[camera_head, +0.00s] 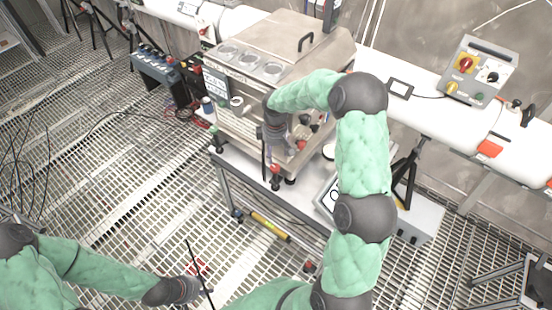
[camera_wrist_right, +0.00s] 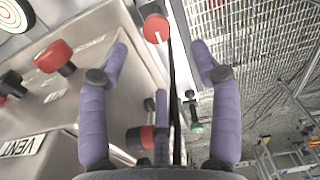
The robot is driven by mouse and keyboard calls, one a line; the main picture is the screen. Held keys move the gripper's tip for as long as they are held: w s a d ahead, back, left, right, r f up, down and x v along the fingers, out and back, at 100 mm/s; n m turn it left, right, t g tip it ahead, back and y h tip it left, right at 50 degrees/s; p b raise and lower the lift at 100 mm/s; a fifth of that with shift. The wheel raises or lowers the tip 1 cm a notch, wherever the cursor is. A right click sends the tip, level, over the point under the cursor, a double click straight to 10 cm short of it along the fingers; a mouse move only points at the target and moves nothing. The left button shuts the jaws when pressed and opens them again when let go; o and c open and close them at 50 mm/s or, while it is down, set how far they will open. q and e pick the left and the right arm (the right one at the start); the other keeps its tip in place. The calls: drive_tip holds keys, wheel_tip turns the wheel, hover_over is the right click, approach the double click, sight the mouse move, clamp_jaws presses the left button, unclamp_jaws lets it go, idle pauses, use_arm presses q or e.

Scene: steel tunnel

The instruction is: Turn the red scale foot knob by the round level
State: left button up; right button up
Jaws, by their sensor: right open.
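In the right wrist view a red round knob (camera_wrist_right: 156,28) with a white line shows beyond and between my fingertips. A red-topped knob (camera_head: 275,170) also stands at the cart's front edge in the head view; I cannot tell if it is the same one. A pale disc with dark rings (camera_wrist_right: 14,14), perhaps the round level, is cut off at the wrist view's upper left. My right gripper (camera_wrist_right: 159,48) is open with nothing between its purple fingers; in the head view it (camera_head: 273,138) points down before the steel machine. My left gripper (camera_head: 190,289) is low left, its fingers unclear.
The steel machine (camera_head: 245,100) stands on a cart (camera_head: 229,162). Other red knobs (camera_wrist_right: 53,57) (camera_wrist_right: 140,138) and a VENT label (camera_wrist_right: 22,147) are close to my right fingers. A grey box with knobs (camera_head: 481,70) sits at right. Grating floor is open at left.

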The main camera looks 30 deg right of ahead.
sight(276, 167)
drive_tip(key=f, duration=1)
drive_tip(key=shift+d, duration=0.25)
drive_tip(key=c, duration=1.1)
